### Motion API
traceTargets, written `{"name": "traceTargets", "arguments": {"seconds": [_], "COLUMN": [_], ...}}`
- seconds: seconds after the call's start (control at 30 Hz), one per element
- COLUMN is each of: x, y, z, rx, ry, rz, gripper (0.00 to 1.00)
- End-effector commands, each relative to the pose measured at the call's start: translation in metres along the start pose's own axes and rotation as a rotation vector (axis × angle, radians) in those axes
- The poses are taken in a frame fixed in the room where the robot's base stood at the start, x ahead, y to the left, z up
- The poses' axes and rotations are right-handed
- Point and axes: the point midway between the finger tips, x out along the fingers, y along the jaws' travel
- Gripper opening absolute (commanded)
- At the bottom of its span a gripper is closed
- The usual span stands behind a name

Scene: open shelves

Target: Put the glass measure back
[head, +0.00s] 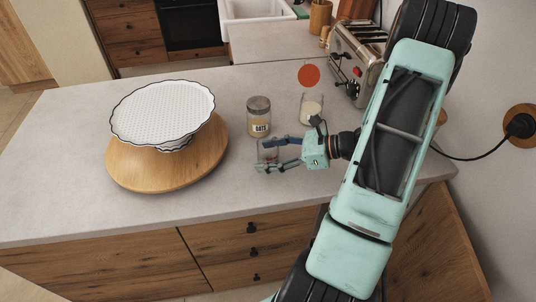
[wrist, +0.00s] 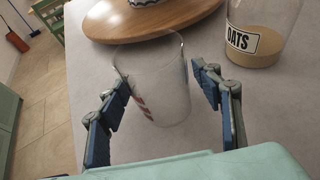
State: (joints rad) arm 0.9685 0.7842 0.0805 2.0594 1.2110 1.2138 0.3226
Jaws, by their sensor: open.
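The glass measure (wrist: 158,95) is a clear, empty-looking tumbler with red marks on its side, upright on the grey counter. In the head view the glass measure (head: 268,152) is faint and partly hidden by the fingers. My gripper (wrist: 163,82) is open, with one blue finger on each side of the glass. The left finger looks close to the wall or touching it; a gap shows at the right finger. In the head view my gripper (head: 270,155) reaches in from the right, low over the counter.
An oats jar (head: 259,116) stands just behind the glass. A wooden round stand (head: 180,178) with a white scalloped tray (head: 163,106) is at left. A glass with pale contents (head: 312,109), an orange-red disc (head: 309,75) and a toaster (head: 355,62) are behind. The front counter (head: 235,205) is clear.

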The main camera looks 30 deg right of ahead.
Motion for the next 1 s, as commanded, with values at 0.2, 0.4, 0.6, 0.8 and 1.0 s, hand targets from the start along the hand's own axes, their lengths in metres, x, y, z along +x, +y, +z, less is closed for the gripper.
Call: {"name": "traceTargets", "arguments": {"seconds": [0.2,0.4,0.6,0.8,1.0], "x": [-0.002,-0.036,-0.08,-0.111,-0.121], "y": [0.0,-0.001,-0.001,-0.001,0.0], "z": [0.005,0.002,0.002,0.002,0.003], "rx": [-0.001,-0.001,-0.002,-0.001,0.0], "ry": [0.0,0.002,0.001,0.0,0.0], "rz": [0.0,-0.005,-0.004,-0.001,0.0], "gripper": [0.59,0.59,0.59,0.59,0.59]}}
